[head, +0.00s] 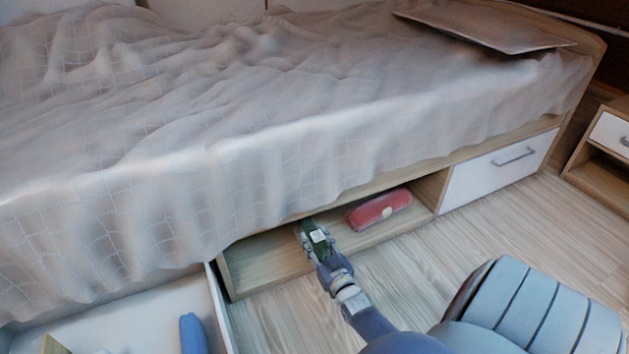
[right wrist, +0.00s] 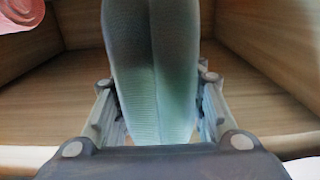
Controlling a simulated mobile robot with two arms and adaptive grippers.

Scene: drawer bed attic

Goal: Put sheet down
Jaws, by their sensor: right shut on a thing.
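My right gripper (head: 316,243) reaches into the open compartment under the bed and is shut on a grey-green, folded-looking item, which I take to be the sheet (right wrist: 152,55). In the right wrist view it stands upright between the two fingers (right wrist: 157,95). In the head view it looks dark green with a pale patch, and most of it is hidden by the gripper. I cannot tell whether it touches the compartment floor (head: 262,262). My left gripper is not in view.
A red, rounded item (head: 380,208) lies in the same compartment, right of my gripper. An open white drawer (head: 219,305) at lower left holds a blue item (head: 192,334). A shut white drawer (head: 500,170) is at right. The bed's draped cover (head: 250,170) hangs above.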

